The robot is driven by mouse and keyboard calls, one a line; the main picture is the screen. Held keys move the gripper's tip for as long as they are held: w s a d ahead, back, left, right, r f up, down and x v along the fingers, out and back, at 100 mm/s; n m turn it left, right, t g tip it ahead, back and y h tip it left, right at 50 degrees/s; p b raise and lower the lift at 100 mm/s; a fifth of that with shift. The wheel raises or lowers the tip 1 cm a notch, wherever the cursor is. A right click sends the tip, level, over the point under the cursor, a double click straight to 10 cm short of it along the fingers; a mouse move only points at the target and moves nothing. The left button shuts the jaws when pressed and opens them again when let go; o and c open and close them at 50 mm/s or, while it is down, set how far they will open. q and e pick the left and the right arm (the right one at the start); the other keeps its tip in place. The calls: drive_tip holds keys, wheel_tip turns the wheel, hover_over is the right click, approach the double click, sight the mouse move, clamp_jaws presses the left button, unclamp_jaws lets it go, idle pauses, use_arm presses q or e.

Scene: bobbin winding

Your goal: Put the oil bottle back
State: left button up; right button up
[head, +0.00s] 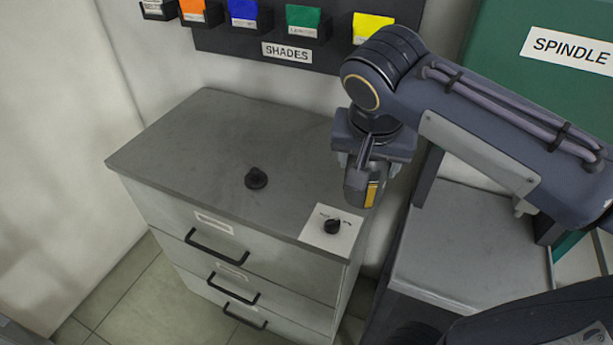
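I cannot make out an oil bottle for certain in the head view. My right gripper (362,190) comes in from the right and points down above the right end of the grey cabinet top (200,135). A small amber-yellow patch shows at its fingertips. I cannot tell whether it is a finger pad or part of something held. The finger gap is hidden by the angle. My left gripper is not in view.
A black knob-like piece (256,178) stands on the cabinet top. The SHADES rack (330,35) is behind. A green SPINDLE panel (510,95) and a lower grey surface (450,245) are right.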

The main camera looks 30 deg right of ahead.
drive_tip(key=shift+w+d+f+p, duration=0.1)
drive_tip(key=shift+w+f+p, duration=0.25)
drive_tip(key=shift+w+f, duration=6.1)
drive_tip(key=shift+w, duration=0.1)
drive_tip(key=shift+f, duration=0.1)
drive_tip(key=o, duration=1.4)
